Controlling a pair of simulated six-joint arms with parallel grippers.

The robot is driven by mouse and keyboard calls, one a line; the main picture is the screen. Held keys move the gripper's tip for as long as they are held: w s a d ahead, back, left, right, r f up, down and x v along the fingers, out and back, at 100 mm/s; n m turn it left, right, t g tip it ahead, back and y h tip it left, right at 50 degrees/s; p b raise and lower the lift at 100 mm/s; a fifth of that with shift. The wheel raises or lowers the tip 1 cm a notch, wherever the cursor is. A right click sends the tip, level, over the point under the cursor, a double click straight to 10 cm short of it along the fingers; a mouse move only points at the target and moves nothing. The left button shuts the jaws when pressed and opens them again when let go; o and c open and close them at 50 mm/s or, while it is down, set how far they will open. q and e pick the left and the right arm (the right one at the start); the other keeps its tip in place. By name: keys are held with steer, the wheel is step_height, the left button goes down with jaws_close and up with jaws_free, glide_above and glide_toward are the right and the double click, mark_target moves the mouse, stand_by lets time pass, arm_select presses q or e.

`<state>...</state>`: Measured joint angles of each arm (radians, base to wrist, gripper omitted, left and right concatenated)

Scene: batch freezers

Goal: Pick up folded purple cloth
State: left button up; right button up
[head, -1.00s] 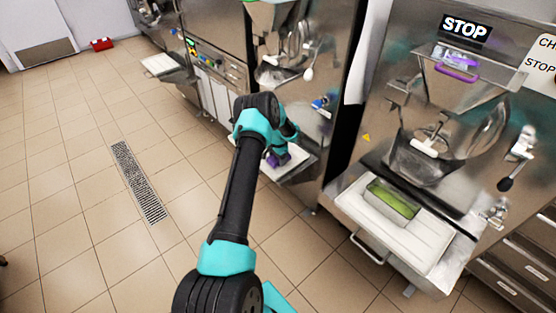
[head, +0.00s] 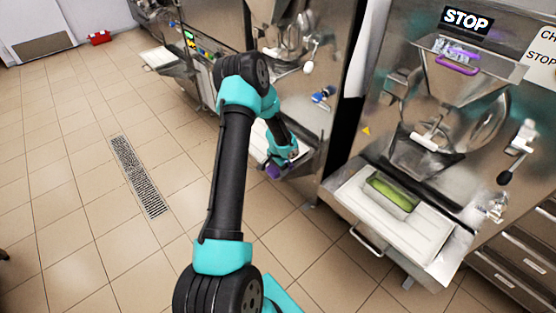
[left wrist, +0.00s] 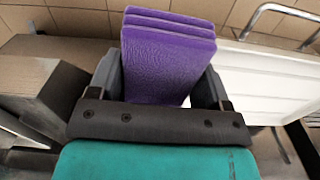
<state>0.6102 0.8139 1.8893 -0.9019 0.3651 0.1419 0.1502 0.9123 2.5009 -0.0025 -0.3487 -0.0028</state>
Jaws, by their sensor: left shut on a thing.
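The folded purple cloth (left wrist: 168,60) is large in the left wrist view, with several stacked layers showing at its far edge. My left gripper (left wrist: 163,85) is shut on it, one finger on each side. In the head view the cloth (head: 275,171) is a small purple patch below my left gripper (head: 282,160), at the front edge of the middle machine's white shelf (head: 258,143). The arm partly hides that shelf. My right gripper is in neither view.
The right machine, with a STOP sign (head: 466,20), has a white shelf (head: 345,192) holding a tray of green stuff (head: 391,194). A metal handle (head: 367,243) juts out below it. Tiled floor with a drain grate (head: 138,176) lies open at left. A red box (head: 99,38) is far back.

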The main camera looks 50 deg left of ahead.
arm_select(q)
steer(key=shift+s+d+r, duration=0.15)
steer(key=shift+s+d, duration=0.7)
steer(key=shift+d, duration=0.1)
steer(key=o, duration=0.3)
steer(key=shift+c, duration=1.1)
steer(key=w+d+r+n, duration=0.2)
steer(key=w+d+r, duration=0.25)
steer(key=d, duration=0.35)
steer(key=w+d+r+n, duration=0.1)
steer(key=w+d+r, duration=0.4)
steer(key=d, duration=0.4)
steer(key=d+r+n, duration=0.2)
steer(key=d+r, duration=0.3)
steer(key=d, duration=0.3)
steer(key=d+r+n, duration=0.1)
steer(key=d+r, duration=0.5)
steer(key=d, duration=0.3)
steer(key=shift+s+d+n, duration=0.2)
steer(key=shift+s+n, duration=0.05)
steer(key=shift+n, duration=0.15)
